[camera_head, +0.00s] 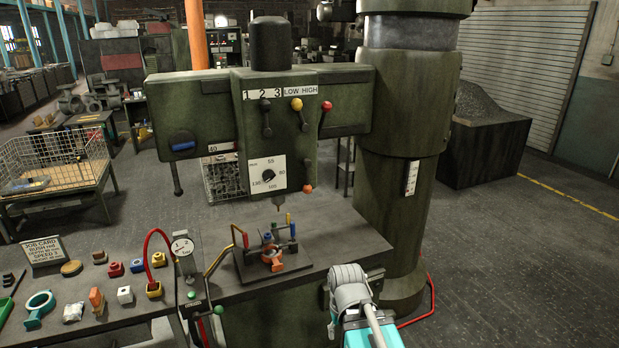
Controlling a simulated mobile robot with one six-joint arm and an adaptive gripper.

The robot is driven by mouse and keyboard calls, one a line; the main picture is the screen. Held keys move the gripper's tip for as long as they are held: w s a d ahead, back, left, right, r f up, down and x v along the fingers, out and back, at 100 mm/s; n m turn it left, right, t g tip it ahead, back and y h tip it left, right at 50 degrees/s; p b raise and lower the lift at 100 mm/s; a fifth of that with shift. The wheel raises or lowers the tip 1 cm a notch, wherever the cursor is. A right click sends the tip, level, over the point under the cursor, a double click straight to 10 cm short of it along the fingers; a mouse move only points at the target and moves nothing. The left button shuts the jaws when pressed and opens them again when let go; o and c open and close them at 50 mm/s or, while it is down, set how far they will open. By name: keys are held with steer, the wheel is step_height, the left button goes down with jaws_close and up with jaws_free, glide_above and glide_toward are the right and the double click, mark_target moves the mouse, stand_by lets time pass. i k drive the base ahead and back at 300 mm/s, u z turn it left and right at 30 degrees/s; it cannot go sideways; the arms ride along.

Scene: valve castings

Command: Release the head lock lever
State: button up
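The green drilling machine's head (222,105) stands in the centre against a thick round column (392,180). Its front carries a black-knobbed lever (266,118) under "1 2 3", a yellow-knobbed lever (297,118) under "LOW HIGH", and a red-knobbed lever (324,119) with no label that I can read. A blue handle (183,146) sits at the head's left end, with a dark lever (177,178) hanging below it. I cannot tell which is the head lock lever. Grey and teal parts of my arm show at the bottom, right of centre, apart from the head; no gripper fingers can be made out.
Below the drill spindle, a fixture plate (245,270) with clamps and an orange casting sits on the machine table. A bench at left holds a job card (43,251), a gauge (182,247) and several small parts. A wire basket (50,170) stands behind. Floor at right is open.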

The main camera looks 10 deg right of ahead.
mark_target(307, 188)
steer(key=u, duration=0.05)
steer(key=i, duration=1)
steer(key=z, duration=0.05)
